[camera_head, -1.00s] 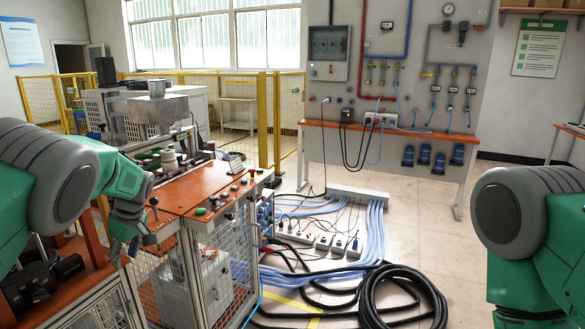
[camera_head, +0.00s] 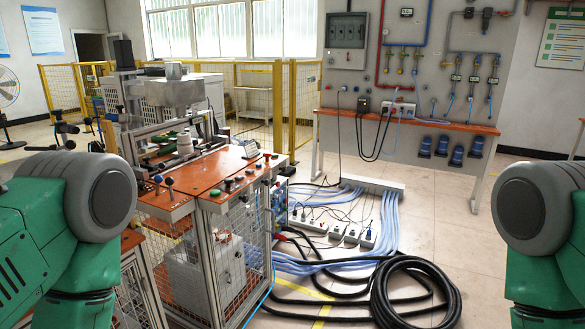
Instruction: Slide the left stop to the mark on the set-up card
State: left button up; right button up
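The induction heater bench (camera_head: 190,190) stands left of centre, with an orange top and a grey metal unit (camera_head: 175,92) at its back. Small fittings and a pale cylindrical part (camera_head: 184,143) sit on its left half. I cannot tell which fitting is the left stop. I cannot make out the set-up card or its mark at this size. My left arm shows at the lower left and my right arm at the right edge. Neither gripper is in view.
Push buttons (camera_head: 229,185) line the bench's front. Thick black cable (camera_head: 415,295) lies coiled on the floor at right, with blue hoses (camera_head: 330,262) and power strips (camera_head: 333,230) behind it. A yellow mesh fence (camera_head: 262,100) stands behind. The floor further right is clear.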

aim_at(150, 167)
jog(key=u, duration=1)
jog(key=i+l+z, duration=0.15)
jog(key=i+l, duration=0.4)
jog(key=l, duration=0.2)
jog(key=i+l+z, duration=0.1)
jog(key=i+l, duration=0.5)
jog(key=l, duration=0.1)
